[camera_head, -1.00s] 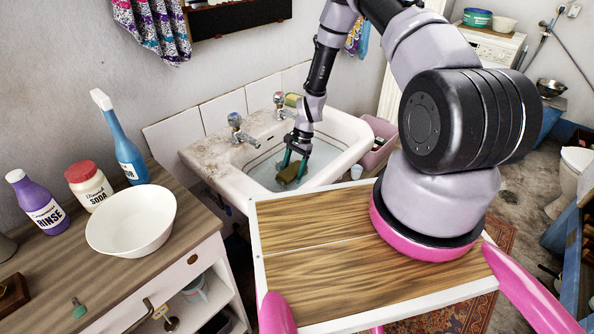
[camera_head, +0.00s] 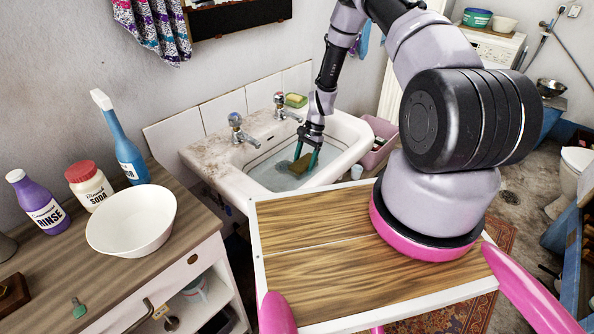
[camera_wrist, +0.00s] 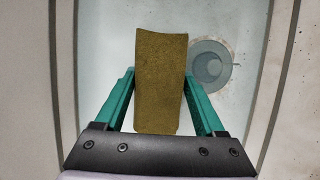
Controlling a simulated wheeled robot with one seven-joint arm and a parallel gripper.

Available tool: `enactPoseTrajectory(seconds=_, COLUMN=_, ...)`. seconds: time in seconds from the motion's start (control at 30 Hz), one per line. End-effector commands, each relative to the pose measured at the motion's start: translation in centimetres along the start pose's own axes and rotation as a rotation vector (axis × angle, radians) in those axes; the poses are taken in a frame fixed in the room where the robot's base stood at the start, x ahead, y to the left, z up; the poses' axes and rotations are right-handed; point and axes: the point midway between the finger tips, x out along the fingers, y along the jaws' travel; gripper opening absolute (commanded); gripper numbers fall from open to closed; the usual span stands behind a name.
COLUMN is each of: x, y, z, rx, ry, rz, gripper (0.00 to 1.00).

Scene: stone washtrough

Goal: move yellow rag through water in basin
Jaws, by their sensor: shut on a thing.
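The yellow rag (camera_head: 301,164) looks dull olive-yellow and is down in the basin (camera_head: 208,160), which holds pale blue water (camera_head: 262,174). My gripper (camera_head: 306,158) reaches down into the basin, its green fingers on either side of the rag and shut on it. In the wrist view the rag (camera_wrist: 161,80) hangs as a flat strip between the two fingers (camera_wrist: 160,105), reaching past their tips. The round drain (camera_wrist: 210,66) shows right of the rag. How deep the rag sits in the water is hard to tell.
Two taps (camera_head: 236,126) stand on the basin's back ledge, with a green and yellow sponge-like item (camera_head: 294,100) beside them. A counter at left carries a white bowl (camera_head: 132,222) and several bottles. A pink tub (camera_head: 380,142) is right of the basin.

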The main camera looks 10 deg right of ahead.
Motion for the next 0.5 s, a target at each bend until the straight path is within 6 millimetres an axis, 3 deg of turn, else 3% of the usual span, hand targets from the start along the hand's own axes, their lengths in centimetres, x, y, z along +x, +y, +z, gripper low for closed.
enactPoseTrajectory(seconds=0.5, x=2.2, y=0.0, z=5.3, rx=-0.001, ry=0.000, rz=0.000, gripper=0.05)
